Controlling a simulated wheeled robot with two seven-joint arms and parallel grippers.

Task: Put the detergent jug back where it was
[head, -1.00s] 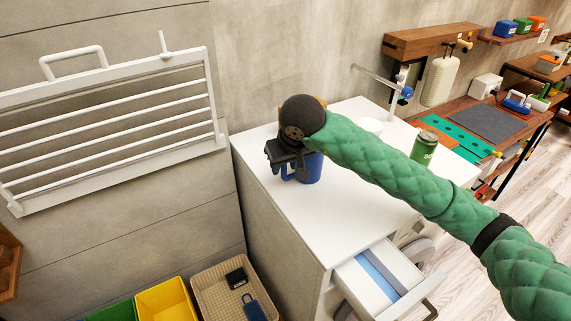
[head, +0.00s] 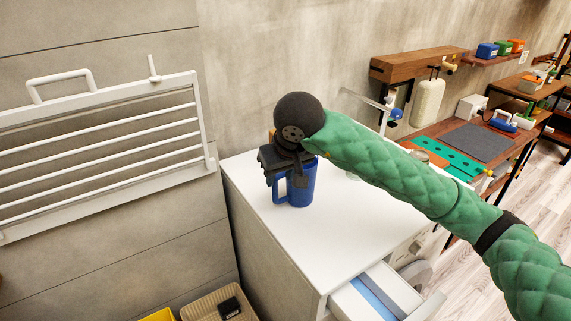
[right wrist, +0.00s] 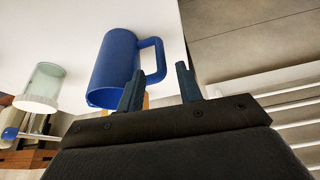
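My left gripper is not in view.
A drawer (head: 375,294) stands open at the cabinet's front. A white drying rack (head: 100,150) is on the left wall. A glass jar (right wrist: 42,86) stands beside the jug. The cabinet top before the jug is clear.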

